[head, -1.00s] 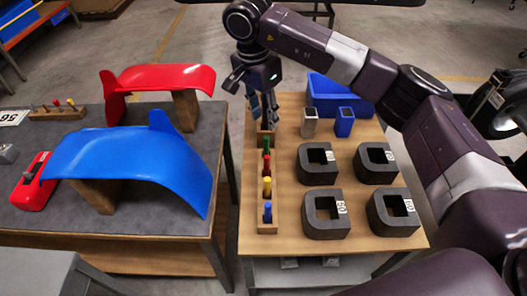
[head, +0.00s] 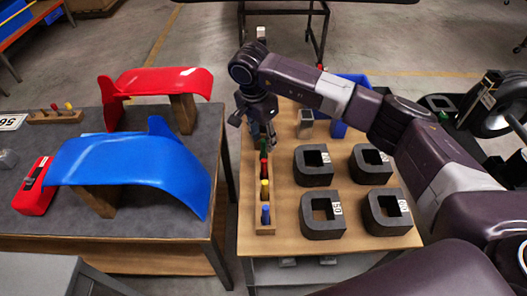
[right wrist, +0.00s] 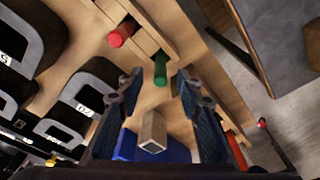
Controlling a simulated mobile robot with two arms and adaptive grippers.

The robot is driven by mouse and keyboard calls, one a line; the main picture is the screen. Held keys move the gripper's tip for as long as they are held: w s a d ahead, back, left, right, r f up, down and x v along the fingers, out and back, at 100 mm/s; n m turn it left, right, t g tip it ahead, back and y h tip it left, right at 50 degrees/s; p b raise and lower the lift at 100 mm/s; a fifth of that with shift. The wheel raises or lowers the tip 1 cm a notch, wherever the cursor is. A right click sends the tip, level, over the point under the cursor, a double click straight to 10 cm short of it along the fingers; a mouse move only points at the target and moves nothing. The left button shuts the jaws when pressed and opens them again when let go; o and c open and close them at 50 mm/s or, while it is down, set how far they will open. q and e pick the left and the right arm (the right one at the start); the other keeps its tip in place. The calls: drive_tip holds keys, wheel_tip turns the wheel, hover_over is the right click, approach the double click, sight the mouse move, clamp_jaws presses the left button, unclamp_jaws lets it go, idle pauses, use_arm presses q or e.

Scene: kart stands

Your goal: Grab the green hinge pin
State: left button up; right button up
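The green hinge pin (head: 263,147) stands in a wooden rack (head: 246,190) on the right-hand table, at the far end of a row above the red pin (head: 264,168). In the right wrist view the green pin (right wrist: 160,69) shows just beyond and between my fingertips. My right gripper (head: 263,135) is over the far part of the rack, partly covering the green pin in the head view. The right wrist view shows its two fingers (right wrist: 159,80) spread apart with nothing held. Contact with the pin cannot be told. My left gripper is not in view.
Several dark blocks (head: 322,217) fill the table's right part. A grey square tube (head: 305,122) and a blue bin (head: 352,80) are behind. The left table holds red and blue fenders (head: 130,170).

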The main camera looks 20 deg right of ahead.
drive_tip(key=shift+c, duration=0.5)
clamp_jaws()
drive_tip(key=shift+w+r, duration=0.1)
